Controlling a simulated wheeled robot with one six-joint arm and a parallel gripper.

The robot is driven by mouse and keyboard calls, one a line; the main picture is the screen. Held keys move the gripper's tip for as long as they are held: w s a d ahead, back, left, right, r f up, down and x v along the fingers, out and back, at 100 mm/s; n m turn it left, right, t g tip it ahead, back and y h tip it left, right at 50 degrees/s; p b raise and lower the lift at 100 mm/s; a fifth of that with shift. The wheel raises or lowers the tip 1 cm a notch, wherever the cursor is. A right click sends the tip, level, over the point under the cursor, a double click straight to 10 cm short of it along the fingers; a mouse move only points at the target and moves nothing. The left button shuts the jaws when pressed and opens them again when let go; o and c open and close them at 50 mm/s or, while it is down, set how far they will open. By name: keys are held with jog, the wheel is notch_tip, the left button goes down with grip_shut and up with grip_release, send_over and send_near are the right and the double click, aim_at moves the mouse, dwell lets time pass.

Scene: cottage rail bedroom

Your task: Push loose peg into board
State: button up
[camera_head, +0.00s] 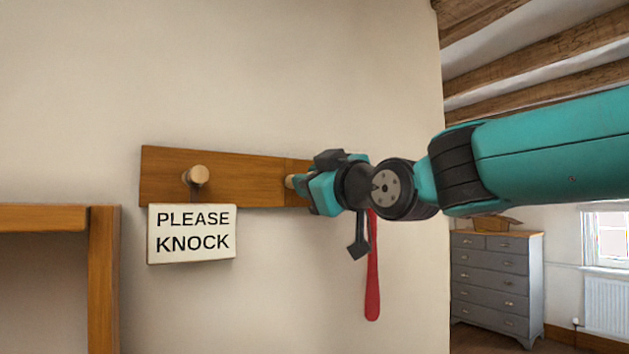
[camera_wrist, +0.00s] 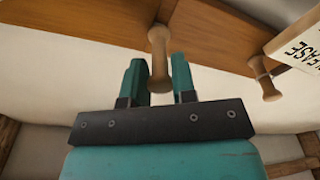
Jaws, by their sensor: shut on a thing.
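The wooden board (camera_head: 240,165) is fixed to the pale wall, and its underside shows in the wrist view (camera_wrist: 120,12). A loose peg (camera_wrist: 158,58) of light wood stands between my two fingers in the wrist view, its far end at the board. Its tip shows in the head view (camera_head: 290,181). My gripper (camera_wrist: 161,82) is shut on this peg; in the head view my gripper (camera_head: 306,186) covers most of the peg and the board's right part. I cannot tell how deep the peg sits in the board.
A second peg (camera_head: 196,176) sticks out of the board at left, with a PLEASE KNOCK sign (camera_head: 192,234) below it. A red long-handled item (camera_head: 373,280) hangs below my wrist. A wooden frame (camera_head: 100,270) stands at lower left. A grey dresser (camera_head: 497,285) stands far right.

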jog(key=shift+w+a, duration=0.25)
jog(key=shift+w, duration=0.1)
jog(key=o, duration=0.9)
jog(key=shift+c, duration=0.2)
jog(key=shift+s+d+f+b, duration=0.2)
jog(key=shift+s+d+b, duration=0.1)
jog(key=shift+b, duration=0.05)
jog(key=b+v, duration=1.6)
jog(key=b, duration=0.1)
jog(key=shift+s+b, duration=0.2)
jog(key=shift+b, duration=0.15)
jog(key=shift+d+r, duration=0.1)
jog(key=shift+d, duration=0.05)
